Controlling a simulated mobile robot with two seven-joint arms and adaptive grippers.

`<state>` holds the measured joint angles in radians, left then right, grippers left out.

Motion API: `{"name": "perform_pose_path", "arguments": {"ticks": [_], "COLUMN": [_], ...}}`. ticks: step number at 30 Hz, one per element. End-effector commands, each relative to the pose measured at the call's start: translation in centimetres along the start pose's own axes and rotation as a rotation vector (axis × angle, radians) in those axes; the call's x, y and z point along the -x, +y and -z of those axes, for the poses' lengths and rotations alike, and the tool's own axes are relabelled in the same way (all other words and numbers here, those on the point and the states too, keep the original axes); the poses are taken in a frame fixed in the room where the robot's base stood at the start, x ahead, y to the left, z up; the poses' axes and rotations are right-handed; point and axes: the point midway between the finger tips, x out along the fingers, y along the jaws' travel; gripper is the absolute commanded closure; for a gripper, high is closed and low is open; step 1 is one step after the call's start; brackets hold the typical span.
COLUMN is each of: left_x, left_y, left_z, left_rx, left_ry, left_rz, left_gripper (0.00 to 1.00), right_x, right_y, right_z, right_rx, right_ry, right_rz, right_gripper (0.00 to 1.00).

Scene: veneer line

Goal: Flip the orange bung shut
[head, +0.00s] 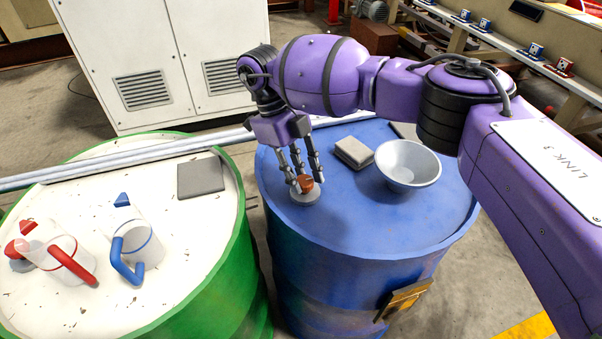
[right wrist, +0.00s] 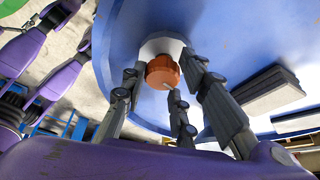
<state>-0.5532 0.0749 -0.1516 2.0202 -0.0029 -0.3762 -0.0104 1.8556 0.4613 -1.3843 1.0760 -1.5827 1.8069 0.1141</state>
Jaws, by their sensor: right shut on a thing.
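The orange bung (head: 306,184) is on the blue drum's top, at a round grey fitting (head: 304,197) near the drum's left side. My right gripper (head: 306,180) reaches down from above with its fingers around the bung. In the right wrist view the orange bung (right wrist: 162,72) sits between the dark fingers (right wrist: 165,80), in front of the pale round fitting (right wrist: 165,44). The right gripper is shut on the bung. Whether the bung is fully seated in the fitting cannot be told.
On the blue drum (head: 350,225) stand a pale bowl (head: 408,165) and a grey block (head: 354,152), right of the gripper. The green drum (head: 190,262) at left holds a red-handled jug (head: 62,257), a blue-handled jug (head: 138,243) and a grey pad (head: 201,178). A white cabinet (head: 165,60) stands behind.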

Motion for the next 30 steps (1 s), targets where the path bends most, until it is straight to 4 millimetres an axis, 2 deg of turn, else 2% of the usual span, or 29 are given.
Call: {"name": "perform_pose_path", "arguments": {"ticks": [1,14,15,18,30], "left_x": [0.01,0.0,0.0,0.0,0.02], "left_y": [-0.01,0.0,0.0,0.01,0.02], "left_z": [-0.01,-0.04,-0.05,-0.05,-0.13], "left_rx": [0.0,0.001,0.001,0.001,0.001], "left_ry": [0.0,0.0,0.0,0.0,-0.002], "left_rz": [0.0,0.0,0.0,0.0,0.0], "left_gripper": [0.0,0.0,0.0,0.0,0.0], "right_x": [-0.03,-0.2,-0.22,-0.26,-0.15], "right_y": [0.76,0.77,0.77,0.73,0.28], "right_z": [-0.14,-0.1,-0.09,-0.09,0.02], "right_rx": [0.021,0.03,0.03,0.029,0.019], "right_ry": [0.0,0.003,0.004,0.004,0.003], "right_rz": [-0.008,-0.005,-0.005,-0.004,0.0], "right_gripper": [0.99,0.99,0.71,0.59,0.59]}}
